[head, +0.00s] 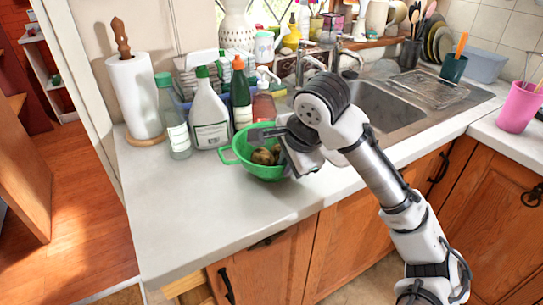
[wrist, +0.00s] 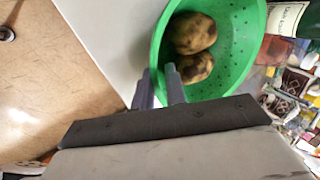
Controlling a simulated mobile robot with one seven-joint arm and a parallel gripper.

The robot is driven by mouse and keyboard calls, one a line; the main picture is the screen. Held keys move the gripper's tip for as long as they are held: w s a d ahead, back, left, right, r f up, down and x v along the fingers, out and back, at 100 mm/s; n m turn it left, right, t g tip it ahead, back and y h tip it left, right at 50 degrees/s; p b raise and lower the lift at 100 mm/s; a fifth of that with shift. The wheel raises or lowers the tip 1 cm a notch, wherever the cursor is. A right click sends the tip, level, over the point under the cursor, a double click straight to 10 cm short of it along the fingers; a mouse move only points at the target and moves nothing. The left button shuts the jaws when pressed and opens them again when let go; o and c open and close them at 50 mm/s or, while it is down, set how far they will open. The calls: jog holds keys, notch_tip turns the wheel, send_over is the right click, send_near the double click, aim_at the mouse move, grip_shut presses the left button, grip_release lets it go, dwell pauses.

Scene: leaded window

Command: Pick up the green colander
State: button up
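The green colander (head: 240,146) stands upright on the white counter, in front of the bottles, with a loop handle at its left. Several brown, potato-like items lie in it, and two show in the wrist view. In the wrist view the colander (wrist: 236,62) fills the top middle. My gripper (wrist: 161,78) has its two fingers close together at the colander's near rim, one on each side of the wall. A narrow gap shows between them; whether they press on the rim cannot be told. In the head view my gripper (head: 264,134) reaches over the colander and hides its right side.
Close behind the colander stand a white spray bottle (head: 209,115), a dark green bottle (head: 241,95) and a clear bottle (head: 174,118). A paper towel roll (head: 136,95) stands at the left. The sink (head: 385,108) is at the right. The front left counter is clear.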

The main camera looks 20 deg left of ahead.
aim_at(279, 179)
jog(key=shift+x, duration=1.9)
jog(key=shift+s, duration=0.15)
grip_shut()
